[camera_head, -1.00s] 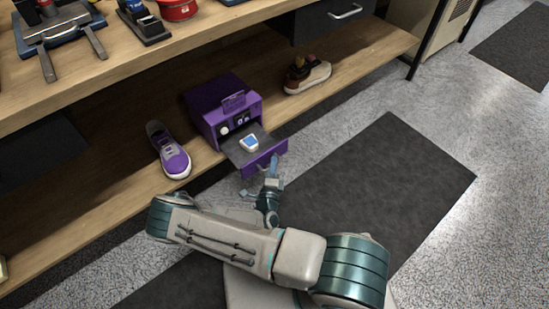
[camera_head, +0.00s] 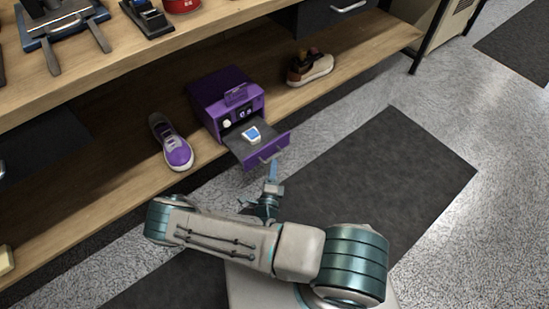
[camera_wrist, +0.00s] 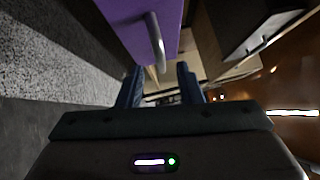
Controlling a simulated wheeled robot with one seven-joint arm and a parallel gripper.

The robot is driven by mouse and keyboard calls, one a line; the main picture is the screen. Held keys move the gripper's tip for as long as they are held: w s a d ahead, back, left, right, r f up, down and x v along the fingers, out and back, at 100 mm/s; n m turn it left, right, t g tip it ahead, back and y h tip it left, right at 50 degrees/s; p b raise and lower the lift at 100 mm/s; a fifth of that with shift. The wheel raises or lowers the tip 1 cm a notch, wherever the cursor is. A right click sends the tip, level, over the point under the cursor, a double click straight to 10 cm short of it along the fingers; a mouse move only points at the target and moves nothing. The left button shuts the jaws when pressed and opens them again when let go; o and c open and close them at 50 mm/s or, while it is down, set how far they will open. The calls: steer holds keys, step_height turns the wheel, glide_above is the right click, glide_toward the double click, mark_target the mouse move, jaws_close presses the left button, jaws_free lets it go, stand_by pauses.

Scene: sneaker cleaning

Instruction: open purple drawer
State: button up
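The purple drawer (camera_head: 262,150) stands out from the purple box (camera_head: 226,92) on the lower shelf. Its grey tray (camera_head: 240,147) shows, with a small white and blue item (camera_head: 251,134) in it. My gripper (camera_head: 272,172) is just in front of the drawer's handle and looks apart from it. In the wrist view my gripper (camera_wrist: 160,84) is open, its two dark blue fingers spread with nothing between them. The purple drawer front (camera_wrist: 150,20) and its grey curved handle (camera_wrist: 156,42) are just beyond the fingertips.
A purple sneaker (camera_head: 175,148) lies left of the box and a brown and white shoe (camera_head: 311,68) right of it on the wooden shelf (camera_head: 100,193). The upper shelf holds tools. A dark mat (camera_head: 400,180) and clear floor lie to the right.

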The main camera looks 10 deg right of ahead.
steer(key=p+v, duration=0.1)
steer(key=v, duration=0.8)
steer(key=s+d+r+m+g+h+p, duration=0.1)
steer(key=d+r+m+g+h+p, duration=0.25)
steer(key=r+m+g+p, duration=0.8)
steer(key=d+r+m+g+h+p, duration=0.1)
steer(key=d+r+m+g+h, duration=0.45)
steer(key=r+m, duration=1.45)
steer(key=s+r+m+y+p, duration=0.3)
steer(key=r+m+y+p, duration=0.1)
steer(key=r, duration=0.8)
steer(key=s+a+r+m+t+y+p, duration=0.1)
steer(key=r+m+y+p, duration=0.4)
steer(key=r, duration=0.8)
steer(key=s+r+m+y+p, duration=0.4)
steer(key=r+m, duration=0.4)
steer(key=r, duration=0.4)
steer(key=shift+s+a+r+y+p, duration=0.2)
steer(key=shift+s+r+y+p, duration=0.15)
steer(key=shift+y+p, duration=0.45)
